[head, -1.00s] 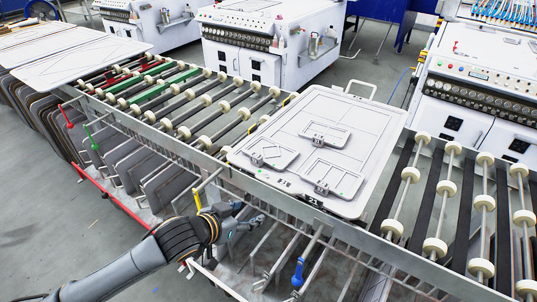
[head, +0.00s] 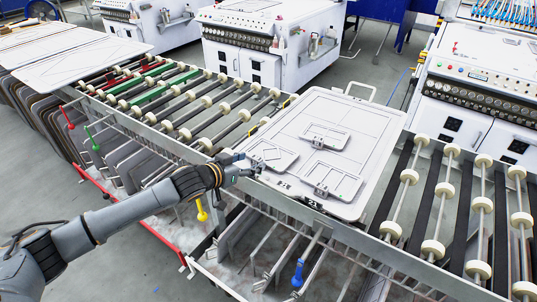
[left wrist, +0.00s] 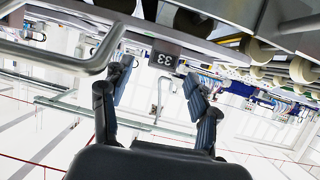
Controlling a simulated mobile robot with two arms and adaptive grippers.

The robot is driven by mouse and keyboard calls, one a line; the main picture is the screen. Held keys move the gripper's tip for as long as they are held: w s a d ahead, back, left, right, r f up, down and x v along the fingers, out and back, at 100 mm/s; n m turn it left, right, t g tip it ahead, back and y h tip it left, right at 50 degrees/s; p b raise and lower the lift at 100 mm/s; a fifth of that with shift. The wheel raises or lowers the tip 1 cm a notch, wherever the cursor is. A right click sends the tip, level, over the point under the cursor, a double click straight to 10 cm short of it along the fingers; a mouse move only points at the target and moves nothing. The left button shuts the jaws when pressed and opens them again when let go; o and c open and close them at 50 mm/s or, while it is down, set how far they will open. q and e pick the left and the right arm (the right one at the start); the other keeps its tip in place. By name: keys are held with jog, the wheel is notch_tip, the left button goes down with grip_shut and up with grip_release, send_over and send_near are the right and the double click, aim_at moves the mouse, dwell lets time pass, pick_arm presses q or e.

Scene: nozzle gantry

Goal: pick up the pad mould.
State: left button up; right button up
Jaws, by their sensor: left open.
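A large light-grey plate (head: 350,105) with a wire handle at its far end lies on the roller gantry. Three small flat frame-like moulds sit on it: a left one (head: 274,153), a back one (head: 327,135) and a front right one (head: 331,181). I cannot tell which is the pad mould. My left gripper (head: 247,166) is at the plate's left front edge, close to the left mould; contact is unclear. In the left wrist view its fingers (left wrist: 160,88) are spread with nothing held between them. My right gripper is not in view.
Rollers with cream wheels (head: 434,247) flank the plate. A metal rail (head: 340,232) runs along the gantry front, above a rack with blue (head: 298,273) and yellow (head: 201,212) handles. White machines (head: 270,40) stand behind. A numbered tag (left wrist: 165,57) shows in the wrist view.

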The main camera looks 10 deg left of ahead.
aim_at(256, 158)
pick_arm(q)
jog(key=shift+p+x, duration=0.65)
jog(key=shift+x, duration=2)
jog(key=shift+w+a+r, duration=0.1)
grip_shut()
